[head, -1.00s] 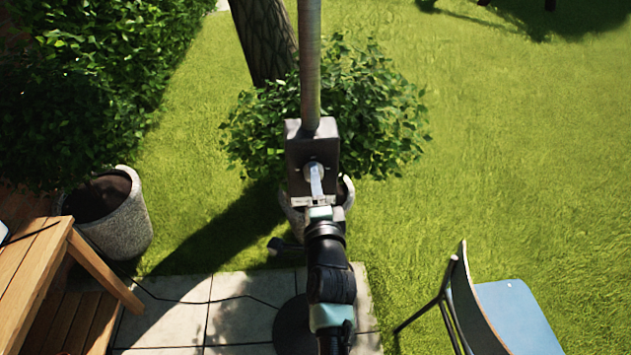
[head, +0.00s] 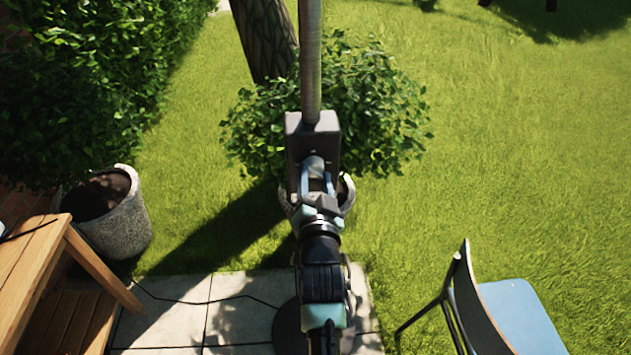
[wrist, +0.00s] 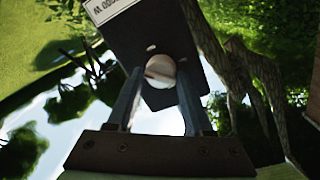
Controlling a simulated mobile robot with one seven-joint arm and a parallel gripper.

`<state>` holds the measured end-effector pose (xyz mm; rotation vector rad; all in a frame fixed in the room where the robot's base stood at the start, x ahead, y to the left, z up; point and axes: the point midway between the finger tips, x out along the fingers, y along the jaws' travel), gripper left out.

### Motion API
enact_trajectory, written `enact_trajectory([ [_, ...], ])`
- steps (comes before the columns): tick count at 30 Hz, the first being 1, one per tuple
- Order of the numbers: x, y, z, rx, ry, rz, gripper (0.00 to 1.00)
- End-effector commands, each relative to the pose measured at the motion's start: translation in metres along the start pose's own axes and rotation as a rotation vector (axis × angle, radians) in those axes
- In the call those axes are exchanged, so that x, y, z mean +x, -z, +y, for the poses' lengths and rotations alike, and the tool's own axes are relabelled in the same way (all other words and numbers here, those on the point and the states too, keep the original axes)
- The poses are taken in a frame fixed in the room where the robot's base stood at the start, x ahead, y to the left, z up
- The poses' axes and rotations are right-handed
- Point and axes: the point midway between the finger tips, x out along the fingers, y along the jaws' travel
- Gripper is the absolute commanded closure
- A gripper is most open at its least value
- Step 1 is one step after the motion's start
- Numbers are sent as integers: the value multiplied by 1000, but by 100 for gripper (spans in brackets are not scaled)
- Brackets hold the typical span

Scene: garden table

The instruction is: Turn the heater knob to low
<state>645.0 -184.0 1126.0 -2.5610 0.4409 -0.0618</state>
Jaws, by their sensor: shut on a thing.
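The heater's dark box (head: 312,132) is fixed on a grey metal pole in the middle of the head view. Its light round knob (head: 314,162) is on the side facing me. My gripper (head: 316,178) reaches up to it, with one finger on the left and one on the right, shut on the knob. The wrist view also shows the knob (wrist: 160,69) between the two fingers (wrist: 159,80), with a reddish mark on its face. A white label on the box is partly cut off. I cannot read any low mark.
The heater's round dark base (head: 290,325) stands on paving. A wooden table (head: 30,270) is at the left, and a blue-seated chair (head: 515,310) at the lower right. Stone planters stand behind the heater and at the left. Open grass lies to the right.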

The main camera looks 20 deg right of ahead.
Motion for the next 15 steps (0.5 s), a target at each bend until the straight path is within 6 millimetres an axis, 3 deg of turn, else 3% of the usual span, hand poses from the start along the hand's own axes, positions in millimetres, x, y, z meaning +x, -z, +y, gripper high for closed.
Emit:
enact_trajectory([
  [15,0,-1,-1,-479,-3,34,100],
])
